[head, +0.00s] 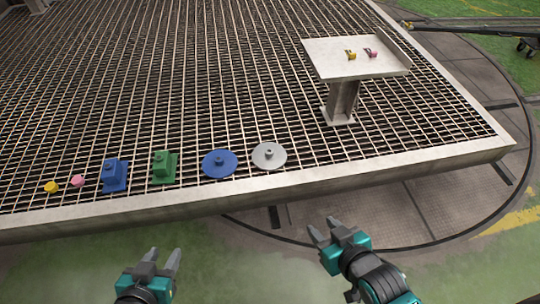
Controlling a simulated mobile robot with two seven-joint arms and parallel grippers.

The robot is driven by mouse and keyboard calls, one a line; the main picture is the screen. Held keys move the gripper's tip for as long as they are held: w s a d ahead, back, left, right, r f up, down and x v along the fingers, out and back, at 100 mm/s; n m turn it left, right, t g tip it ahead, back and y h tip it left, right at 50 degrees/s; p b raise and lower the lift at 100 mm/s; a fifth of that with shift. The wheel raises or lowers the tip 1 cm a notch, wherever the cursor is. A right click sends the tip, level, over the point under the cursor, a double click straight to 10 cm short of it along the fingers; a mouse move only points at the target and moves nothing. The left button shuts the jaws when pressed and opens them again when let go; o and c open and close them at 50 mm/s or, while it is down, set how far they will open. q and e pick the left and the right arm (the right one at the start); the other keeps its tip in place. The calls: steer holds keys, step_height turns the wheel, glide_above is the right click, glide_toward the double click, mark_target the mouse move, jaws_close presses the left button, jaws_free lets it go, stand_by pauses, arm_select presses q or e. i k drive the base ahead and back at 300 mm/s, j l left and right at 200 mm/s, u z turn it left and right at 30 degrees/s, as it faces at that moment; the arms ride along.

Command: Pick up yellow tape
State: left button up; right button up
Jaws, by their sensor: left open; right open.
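A small yellow item with a dark part (350,55) stands on the small raised table (325,58) at the upper right, left of a similar pink item (371,52). Another small yellow item (51,187) lies on the grating at the far left. Both are too small to tell for certain which is the yellow tape. My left gripper (164,258) is open and empty at the lower left, in front of the platform edge. My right gripper (323,227) is open and empty at the lower middle, in front of the edge. Both are well apart from the yellow items.
On the grating (220,90) stand a pink item (77,181), a blue block (114,175), a green block (164,167), a blue disc (219,163) and a grey disc (269,155). A raised pale rim (380,166) borders it.

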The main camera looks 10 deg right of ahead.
mark_target(351, 55)
steer(key=i+l+u, duration=0.1)
steer(key=l+u, duration=0.15)
steer(key=u, duration=0.2)
steer(key=l+u, duration=0.3)
steer(key=u, duration=0.15)
steer(key=l+u, duration=0.35)
steer(key=l, duration=0.55)
steer(key=l+u, duration=0.1)
steer(key=l, duration=0.85)
steer(key=k, duration=0.1)
